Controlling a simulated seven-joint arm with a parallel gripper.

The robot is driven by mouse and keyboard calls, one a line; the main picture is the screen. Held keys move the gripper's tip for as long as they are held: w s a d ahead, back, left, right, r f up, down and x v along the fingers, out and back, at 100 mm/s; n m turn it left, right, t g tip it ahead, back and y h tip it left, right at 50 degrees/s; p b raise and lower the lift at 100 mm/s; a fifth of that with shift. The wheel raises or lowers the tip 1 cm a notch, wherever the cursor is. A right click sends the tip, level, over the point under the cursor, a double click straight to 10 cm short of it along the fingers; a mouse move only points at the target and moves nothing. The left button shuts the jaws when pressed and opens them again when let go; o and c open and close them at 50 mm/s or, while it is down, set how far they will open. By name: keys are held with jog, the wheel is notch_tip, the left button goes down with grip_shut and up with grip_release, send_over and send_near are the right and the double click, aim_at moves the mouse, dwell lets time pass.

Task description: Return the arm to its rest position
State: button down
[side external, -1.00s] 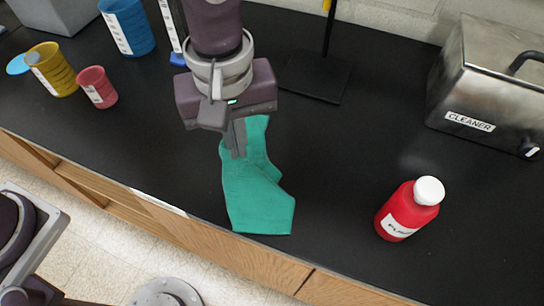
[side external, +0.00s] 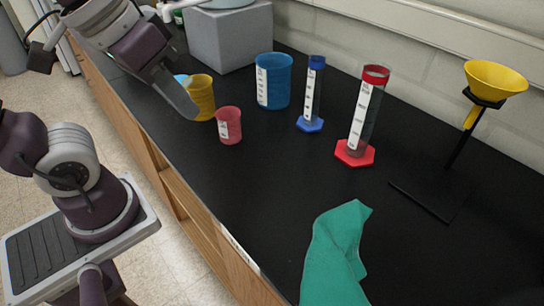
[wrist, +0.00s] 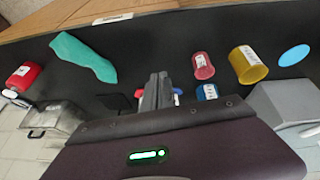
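My gripper (side external: 182,100) is at the upper left of the side external view, in front of the yellow beaker from this camera. Its grey fingers point down and to the right. In the wrist view the fingers (wrist: 155,92) are together with nothing seen between them. The arm comes in from the top left. A green cloth (side external: 335,255) lies on the black bench, well apart from the gripper; it also shows in the wrist view (wrist: 85,57).
A yellow beaker (side external: 203,100), red beaker (side external: 228,127), blue beaker (side external: 272,82), two cylinders (side external: 310,95) (side external: 362,120) and a funnel stand (side external: 455,150) stand on the bench. A grey block (side external: 230,38) is behind. The wrist view shows a red bottle (wrist: 22,76) and metal cleaner box (wrist: 55,118).

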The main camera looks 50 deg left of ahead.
jog(key=shift+s+a+f+m+t+y, duration=0.2)
jog(key=shift+s+a+f+m, duration=0.15)
jog(key=shift+s+a, duration=0.25)
jog(key=shift+s+a+f+m+t+y, duration=0.1)
jog(key=shift+s+a+f+m+t, duration=0.2)
jog(key=shift+s, duration=0.35)
